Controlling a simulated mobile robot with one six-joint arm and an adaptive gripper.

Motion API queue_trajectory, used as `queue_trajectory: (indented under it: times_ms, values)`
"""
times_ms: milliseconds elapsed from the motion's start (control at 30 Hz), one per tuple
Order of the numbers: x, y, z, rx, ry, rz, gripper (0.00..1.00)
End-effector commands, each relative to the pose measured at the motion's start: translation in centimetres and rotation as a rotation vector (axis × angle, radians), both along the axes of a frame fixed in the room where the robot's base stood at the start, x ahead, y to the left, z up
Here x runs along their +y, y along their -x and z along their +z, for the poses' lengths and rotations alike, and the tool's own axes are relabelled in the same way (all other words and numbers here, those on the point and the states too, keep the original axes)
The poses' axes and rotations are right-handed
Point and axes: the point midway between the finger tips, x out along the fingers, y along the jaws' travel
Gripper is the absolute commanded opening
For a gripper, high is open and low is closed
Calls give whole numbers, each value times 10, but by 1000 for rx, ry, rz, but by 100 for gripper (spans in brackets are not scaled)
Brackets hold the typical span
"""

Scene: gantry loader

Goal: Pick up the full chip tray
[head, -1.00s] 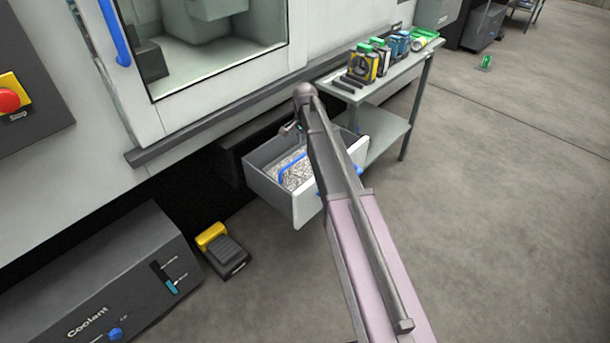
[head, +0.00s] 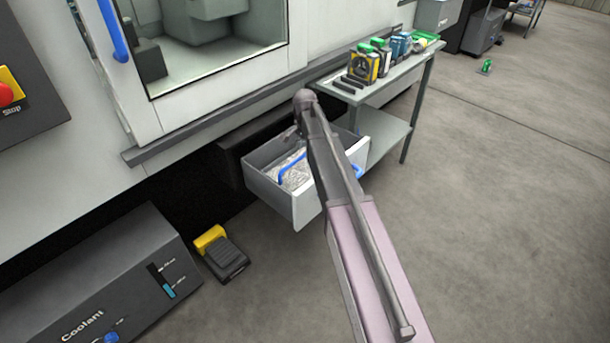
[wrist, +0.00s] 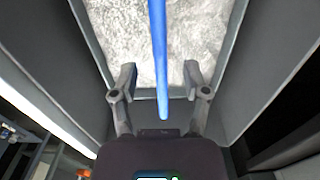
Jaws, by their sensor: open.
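The chip tray (wrist: 236,40) is full of silvery metal chips (head: 295,175) and sits inside the open grey drawer (head: 290,205) under the machine. A blue bar handle (head: 294,159) spans above the chips. In the wrist view the handle (wrist: 158,55) runs down the middle of the picture. My gripper (wrist: 160,75) is open, with one finger on either side of the handle's near part and apart from it. In the head view my arm hides the gripper's fingers and the right part of the tray.
The drawer walls (wrist: 275,65) stand close on both sides of my gripper. A side table (head: 375,80) with tools and bottles stands at the right. A yellow and black foot pedal (head: 222,253) and the coolant unit (head: 110,275) are at the left.

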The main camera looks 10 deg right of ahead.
Motion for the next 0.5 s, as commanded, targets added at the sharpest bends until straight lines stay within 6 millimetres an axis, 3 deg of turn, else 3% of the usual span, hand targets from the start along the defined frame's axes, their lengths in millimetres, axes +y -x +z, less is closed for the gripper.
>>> queue_trajectory:
  times_ms: [200,500]
  values:
    - [0,-1,-21,0,0,0,60]
    - [0,-1,-34,0,0,0,60]
